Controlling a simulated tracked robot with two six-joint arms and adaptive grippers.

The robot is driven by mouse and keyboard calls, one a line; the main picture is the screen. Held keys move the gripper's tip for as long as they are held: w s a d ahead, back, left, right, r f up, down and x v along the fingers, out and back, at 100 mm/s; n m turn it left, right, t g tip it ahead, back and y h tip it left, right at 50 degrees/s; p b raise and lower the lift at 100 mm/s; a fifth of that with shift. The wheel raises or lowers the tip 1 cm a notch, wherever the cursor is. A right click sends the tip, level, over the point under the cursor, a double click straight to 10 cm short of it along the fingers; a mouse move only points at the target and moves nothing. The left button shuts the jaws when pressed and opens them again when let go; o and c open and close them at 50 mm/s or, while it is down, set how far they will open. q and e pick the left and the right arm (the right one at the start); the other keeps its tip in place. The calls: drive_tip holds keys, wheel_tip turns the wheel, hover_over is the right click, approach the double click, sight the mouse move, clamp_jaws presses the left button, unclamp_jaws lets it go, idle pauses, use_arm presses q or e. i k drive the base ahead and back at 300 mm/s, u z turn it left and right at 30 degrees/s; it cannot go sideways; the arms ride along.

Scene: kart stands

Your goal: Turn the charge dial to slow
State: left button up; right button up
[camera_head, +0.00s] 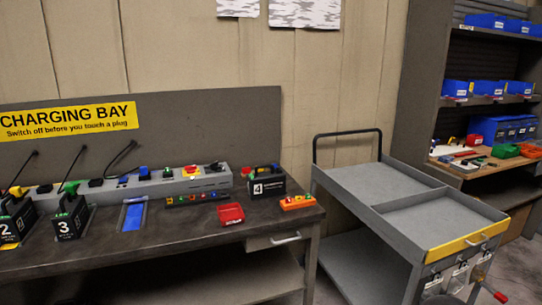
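The charging bay is a dark bench (180,232) with a long grey charger strip (115,190) along its back. Red, green and yellow controls (190,171) sit toward the strip's right end. A small dark knob-like part (214,167) shows just right of them. It is too small to tell for sure whether it is the charge dial or where it points. Neither of my grippers shows in the head view.
Black batteries marked 2 (14,222), 3 (68,221) and 4 (268,184) stand on the bench. A red tray (231,213) and an orange block (297,202) lie near its right end. A grey cart (390,218) stands to the right, before shelving with blue bins (486,21).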

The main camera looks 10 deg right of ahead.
sight(215, 166)
drive_tip(key=z, duration=0.35)
drive_tip(key=i, duration=0.9)
drive_tip(key=z, duration=0.35)
